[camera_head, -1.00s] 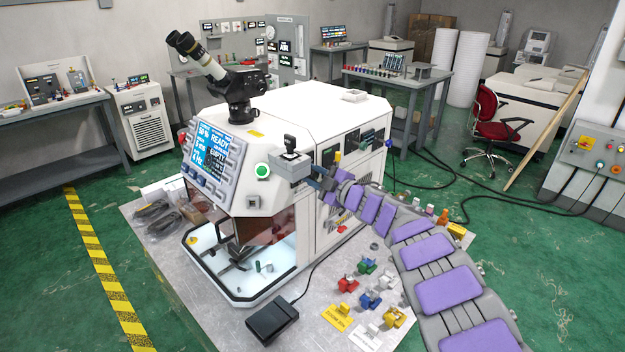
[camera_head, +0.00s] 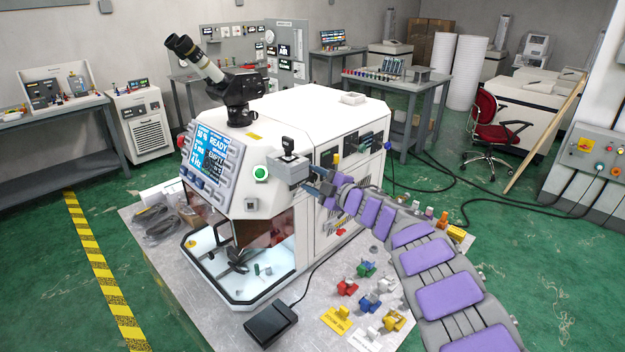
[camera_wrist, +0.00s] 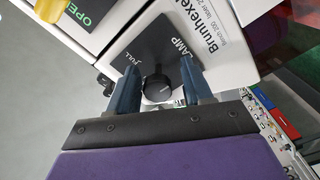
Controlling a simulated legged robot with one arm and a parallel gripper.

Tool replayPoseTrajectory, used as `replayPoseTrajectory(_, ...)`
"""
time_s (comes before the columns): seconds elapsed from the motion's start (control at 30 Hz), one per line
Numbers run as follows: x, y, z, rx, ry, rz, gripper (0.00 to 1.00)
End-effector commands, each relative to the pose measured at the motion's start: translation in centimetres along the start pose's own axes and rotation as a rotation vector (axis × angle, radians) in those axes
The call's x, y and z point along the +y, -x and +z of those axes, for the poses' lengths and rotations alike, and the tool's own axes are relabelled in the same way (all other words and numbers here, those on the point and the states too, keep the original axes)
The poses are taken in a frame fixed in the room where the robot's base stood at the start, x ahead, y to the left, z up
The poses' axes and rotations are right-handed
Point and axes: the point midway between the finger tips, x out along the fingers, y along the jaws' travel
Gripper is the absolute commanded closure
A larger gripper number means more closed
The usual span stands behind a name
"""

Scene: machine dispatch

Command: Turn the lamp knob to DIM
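In the wrist view, the black lamp knob (camera_wrist: 158,82) sits on a dark plate (camera_wrist: 152,52) lettered LAMP and FULL. A small light mark shows on the knob. DIM lettering is not visible to me. My gripper (camera_wrist: 159,78) has its two blue fingers on either side of the knob, with narrow gaps visible, so it looks open around it. In the head view, my gripper (camera_head: 322,186) is at the right front edge of the white machine (camera_head: 308,112). The knob is hidden there behind the gripper and arm.
A green button (camera_head: 260,173) and a screen (camera_head: 207,152) are on the machine's front. Coloured small parts, including a red one (camera_head: 347,287), lie on the table below my arm. A black pedal (camera_head: 271,322) lies in front.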

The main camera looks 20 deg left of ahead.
Motion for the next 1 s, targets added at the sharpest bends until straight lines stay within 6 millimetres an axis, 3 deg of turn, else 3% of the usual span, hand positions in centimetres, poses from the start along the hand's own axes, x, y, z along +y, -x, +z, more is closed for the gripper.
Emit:
replayPoseTrajectory(0.47,0.1,0.4,-0.3,0.002,0.003,0.0,0.43)
replayPoseTrajectory(1.0,0.2,7.5,-0.2,-0.001,0.003,0.001,0.43)
